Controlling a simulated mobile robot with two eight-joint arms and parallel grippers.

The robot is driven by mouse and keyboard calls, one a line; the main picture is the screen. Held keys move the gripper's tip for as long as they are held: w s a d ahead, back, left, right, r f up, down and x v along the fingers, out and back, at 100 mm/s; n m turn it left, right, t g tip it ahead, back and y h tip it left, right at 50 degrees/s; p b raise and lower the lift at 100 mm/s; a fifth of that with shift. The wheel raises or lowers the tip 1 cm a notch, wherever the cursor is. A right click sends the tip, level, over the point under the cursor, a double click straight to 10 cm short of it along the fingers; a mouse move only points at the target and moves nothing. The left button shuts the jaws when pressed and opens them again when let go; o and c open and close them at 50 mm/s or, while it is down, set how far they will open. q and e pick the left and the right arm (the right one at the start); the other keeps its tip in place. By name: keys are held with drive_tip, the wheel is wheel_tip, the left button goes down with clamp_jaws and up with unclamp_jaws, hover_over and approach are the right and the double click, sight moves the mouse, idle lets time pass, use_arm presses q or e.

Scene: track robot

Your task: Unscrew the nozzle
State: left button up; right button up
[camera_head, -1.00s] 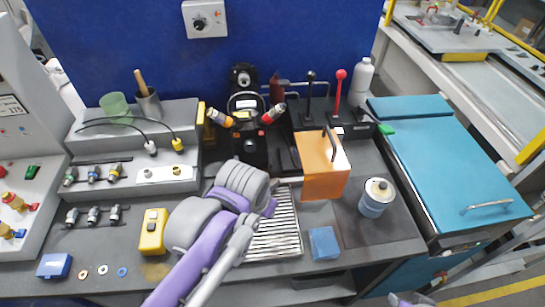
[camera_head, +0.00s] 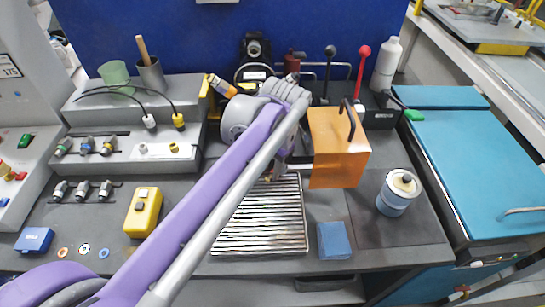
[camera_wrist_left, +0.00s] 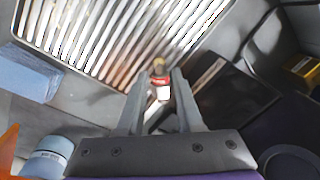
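My left gripper (camera_head: 277,172) points down over the near side of the dark test stand (camera_head: 255,48), above the metal grate. In the left wrist view its two grey fingers (camera_wrist_left: 160,85) stand apart on either side of a small red and white nozzle part (camera_wrist_left: 160,82) with a brass-coloured end. The fingertips are very close to this part; I cannot tell whether they touch it. My left arm hides most of the stand and its front in the head view. A holder with an orange end (camera_head: 222,86) shows at the stand's left. My right gripper is out of view.
The slatted grate (camera_head: 262,225) lies below the gripper. A yellow device (camera_head: 143,212) lies left.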

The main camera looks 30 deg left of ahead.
sight(269, 177)
use_arm(q)
drive_tip(key=shift+a+f, duration=0.2)
drive_tip(key=shift+f, duration=1.65)
clamp_jaws()
